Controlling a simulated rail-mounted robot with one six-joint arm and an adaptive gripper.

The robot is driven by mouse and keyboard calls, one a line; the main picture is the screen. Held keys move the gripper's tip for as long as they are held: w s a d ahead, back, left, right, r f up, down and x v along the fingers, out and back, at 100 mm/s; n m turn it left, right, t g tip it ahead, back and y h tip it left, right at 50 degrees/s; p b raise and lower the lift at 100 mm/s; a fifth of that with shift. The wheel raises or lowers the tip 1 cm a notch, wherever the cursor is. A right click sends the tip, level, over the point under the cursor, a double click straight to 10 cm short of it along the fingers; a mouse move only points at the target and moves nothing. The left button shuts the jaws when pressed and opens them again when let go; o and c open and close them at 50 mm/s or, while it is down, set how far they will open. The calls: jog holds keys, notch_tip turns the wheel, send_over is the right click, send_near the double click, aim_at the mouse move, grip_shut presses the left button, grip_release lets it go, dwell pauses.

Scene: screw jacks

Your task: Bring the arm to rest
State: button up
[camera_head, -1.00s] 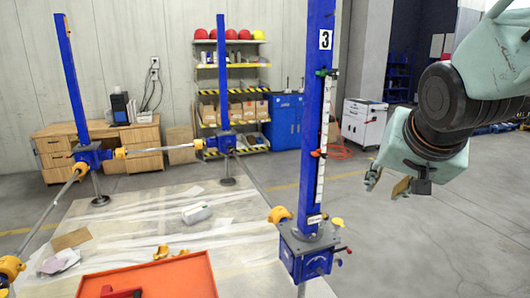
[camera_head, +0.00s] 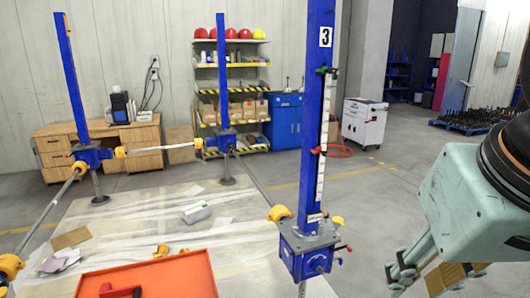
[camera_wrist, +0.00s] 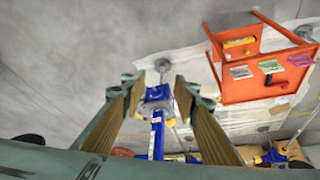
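My arm's green wrist housing fills the right edge of the head view. Below it, my gripper (camera_head: 425,278) hangs low in the right corner, with one finger partly cut off by the frame. In the wrist view my gripper (camera_wrist: 157,82) has its two tan-padded fingers spread apart, with nothing held between them. The blue screw jack marked 3 (camera_head: 310,130) stands to the left of my arm, clear of it. It also shows in the wrist view (camera_wrist: 157,120), some way beyond the fingers.
An orange tray-like top (camera_head: 170,280) stands front left; the wrist view shows an orange cart (camera_wrist: 262,75) with coloured cards. Two more blue jacks (camera_head: 70,85) (camera_head: 222,85) stand behind, joined by rods. The floor (camera_head: 390,200) right of jack 3 is clear.

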jog(key=shift+n+g, duration=0.4)
jog(key=shift+n, duration=0.1)
jog(key=s, duration=0.1)
jog(key=s+a, duration=0.1)
jog(key=s, duration=0.1)
jog(key=s+f, duration=0.1)
jog(key=s, duration=0.1)
jog(key=shift+s+a, duration=0.2)
jog(key=shift+s, duration=0.05)
jog(key=shift+f, duration=0.1)
dwell(0.3)
notch_tip(320, 180, down, 9)
jog(key=b, duration=0.9)
dwell(0.5)
